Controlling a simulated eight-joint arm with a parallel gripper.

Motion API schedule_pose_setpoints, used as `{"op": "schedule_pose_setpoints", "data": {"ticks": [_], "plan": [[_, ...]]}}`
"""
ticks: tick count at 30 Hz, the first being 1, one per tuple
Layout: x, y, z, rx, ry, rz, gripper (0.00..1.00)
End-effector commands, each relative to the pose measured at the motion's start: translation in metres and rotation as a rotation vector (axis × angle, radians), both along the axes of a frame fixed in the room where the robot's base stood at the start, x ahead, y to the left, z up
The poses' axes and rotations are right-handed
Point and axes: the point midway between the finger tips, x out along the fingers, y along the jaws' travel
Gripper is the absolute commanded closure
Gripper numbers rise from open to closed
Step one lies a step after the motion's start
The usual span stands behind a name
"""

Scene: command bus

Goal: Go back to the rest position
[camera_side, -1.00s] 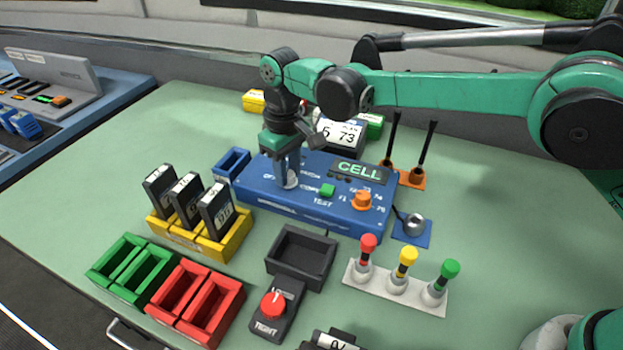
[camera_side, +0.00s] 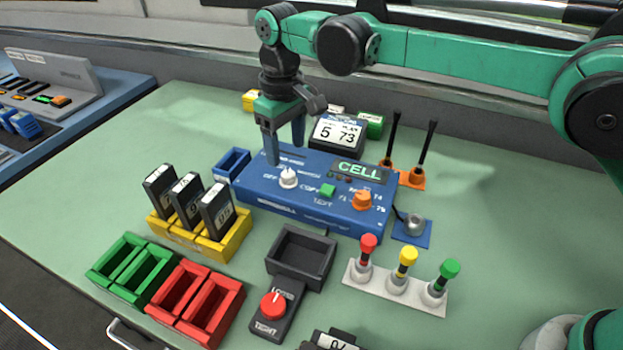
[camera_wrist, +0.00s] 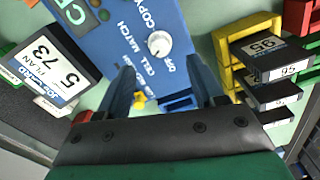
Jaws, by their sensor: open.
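My gripper (camera_side: 286,150) is open and empty in the side view, above the back left part of the blue CELL panel (camera_side: 262,197). Its two blue fingers stand apart and point down. In the wrist view my gripper (camera_wrist: 165,82) shows a finger on each side, with nothing between them but the panel's edge and the table beyond. The white knob (camera_side: 288,178) on the panel stands clear of the fingers, and it also shows in the wrist view (camera_wrist: 158,43). The panel's green button (camera_side: 327,190) and orange knob (camera_side: 362,200) are untouched by my gripper.
A display reading 5 73 (camera_side: 338,133) stands behind the panel. A yellow rack (camera_side: 225,247) of dark cartridges is at left, with green trays (camera_side: 128,268) and red trays (camera_side: 200,300) nearer. Colour-topped posts (camera_side: 403,270) and upright black levers (camera_side: 426,145) are at right.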

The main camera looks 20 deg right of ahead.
Motion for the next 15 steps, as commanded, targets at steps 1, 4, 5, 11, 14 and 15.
{"op": "schedule_pose_setpoints", "data": {"ticks": [1,4,5,11,14,15], "plan": [[0.000,0.000,0.003,0.000,0.000,0.000,0.39],[0.000,0.000,0.006,0.000,0.000,0.000,0.39],[0.000,0.000,0.006,0.000,0.000,0.000,0.39],[0.000,-0.001,0.006,0.000,-0.001,-0.001,0.39],[0.000,-0.006,0.012,0.006,-0.013,-0.013,0.39],[-0.001,-0.011,0.017,0.011,-0.023,-0.024,0.39]]}}
